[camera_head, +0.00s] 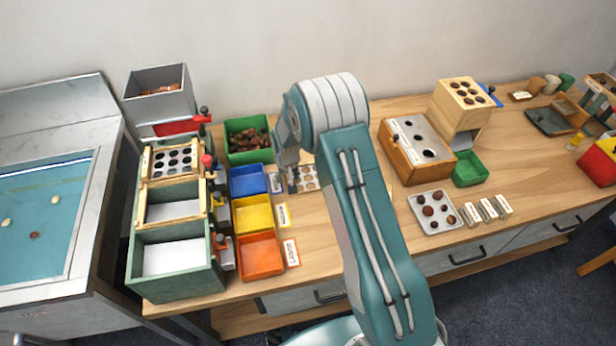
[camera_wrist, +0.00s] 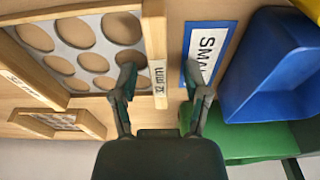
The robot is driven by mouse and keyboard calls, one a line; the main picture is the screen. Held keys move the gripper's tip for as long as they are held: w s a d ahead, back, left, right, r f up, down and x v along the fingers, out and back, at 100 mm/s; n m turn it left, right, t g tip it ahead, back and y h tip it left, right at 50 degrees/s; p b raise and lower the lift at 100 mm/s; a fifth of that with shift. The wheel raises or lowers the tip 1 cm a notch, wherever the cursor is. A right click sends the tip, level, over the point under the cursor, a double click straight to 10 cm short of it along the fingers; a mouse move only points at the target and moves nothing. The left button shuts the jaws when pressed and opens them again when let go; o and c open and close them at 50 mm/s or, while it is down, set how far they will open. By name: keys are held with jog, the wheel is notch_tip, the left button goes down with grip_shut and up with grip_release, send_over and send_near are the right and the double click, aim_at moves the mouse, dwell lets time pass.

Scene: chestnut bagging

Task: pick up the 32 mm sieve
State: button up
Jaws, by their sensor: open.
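The 32 mm sieve (camera_wrist: 157,60) is a wooden frame around a pale plate with large round holes, and its side rail carries a "32 mm" label. It fills the upper left of the wrist view. In the head view, the sieve (camera_head: 307,180) lies on the bench, partly hidden by my arm. My gripper (camera_wrist: 162,78) is open and empty. Its fingers appear on either side of the labelled rail, one over the holes and one toward the blue bin's label. I cannot tell whether they touch the rail. In the head view my gripper (camera_head: 290,180) is partly hidden beside the sieve.
A blue bin (camera_head: 248,181) with a label stands left of the sieve, with yellow (camera_head: 252,215) and orange (camera_head: 259,251) bins nearer. A green bin of chestnuts (camera_head: 243,155) is behind. Another framed sieve (camera_wrist: 60,122) shows in the wrist view. The sorting stand (camera_head: 172,275) is at left.

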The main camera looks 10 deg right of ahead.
jog(key=shift+f, duration=0.1)
jog(key=shift+c, duration=0.3)
grip_shut()
